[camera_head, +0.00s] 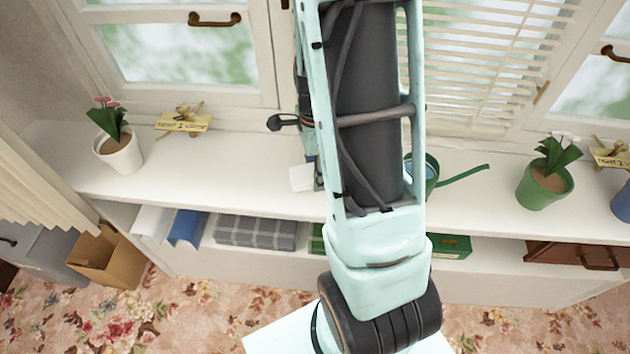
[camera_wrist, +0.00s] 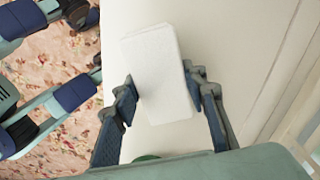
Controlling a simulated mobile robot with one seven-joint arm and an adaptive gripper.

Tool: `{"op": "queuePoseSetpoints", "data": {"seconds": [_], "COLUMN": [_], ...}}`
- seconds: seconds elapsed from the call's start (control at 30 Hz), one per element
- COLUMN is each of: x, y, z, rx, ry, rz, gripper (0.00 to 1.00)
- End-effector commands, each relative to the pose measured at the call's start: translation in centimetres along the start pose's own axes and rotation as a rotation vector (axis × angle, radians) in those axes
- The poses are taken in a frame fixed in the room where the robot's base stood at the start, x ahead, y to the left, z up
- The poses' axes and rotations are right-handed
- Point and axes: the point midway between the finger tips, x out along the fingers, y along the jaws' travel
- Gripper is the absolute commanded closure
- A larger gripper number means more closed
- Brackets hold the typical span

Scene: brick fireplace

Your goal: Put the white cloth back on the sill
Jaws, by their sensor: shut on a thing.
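The white cloth (camera_wrist: 158,75) is a folded, flat white block in the wrist view. My gripper (camera_wrist: 163,88) is shut on it, with one dark finger on each side. In the head view a small part of the cloth (camera_head: 302,178) shows at the left edge of my arm, over the white sill (camera_head: 235,165). The sill also fills much of the wrist view (camera_wrist: 240,50). I cannot tell whether the cloth touches the sill. My arm hides most of the gripper in the head view.
A white pot with a pink-flowered plant (camera_head: 122,152) and a yellow tag (camera_head: 183,122) stand at the left. A green watering can (camera_head: 430,172) is right of my arm, then a green potted plant (camera_head: 545,180). A shelf below holds a grey checked cloth (camera_head: 256,233).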

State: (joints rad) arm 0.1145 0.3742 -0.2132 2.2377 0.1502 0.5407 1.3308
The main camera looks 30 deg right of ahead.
Motion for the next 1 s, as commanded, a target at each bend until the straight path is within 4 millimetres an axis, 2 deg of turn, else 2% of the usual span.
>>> {"op": "queuePoseSetpoints", "data": {"seconds": [0.03, 0.17, 0.6, 0.63, 0.7, 0.8, 1.0], "x": [1.4, 2.6, 3.0, 2.9, 2.8, 2.8, 2.8], "y": [0.1, 0.1, 0.1, 0.1, 0.1, 0.1, 0.1], "z": [0.1, 0.0, 0.1, 0.1, 0.1, 0.1, 0.1], "rx": [-0.001, -0.001, -0.001, -0.001, -0.001, -0.001, -0.001], "ry": [0.000, 0.000, 0.001, 0.001, 0.001, 0.001, 0.001], "rz": [0.002, 0.001, 0.001, 0.001, 0.001, 0.001, 0.001], "gripper": [0.83, 0.83, 0.83, 0.58, 0.51, 0.43, 0.43]}}
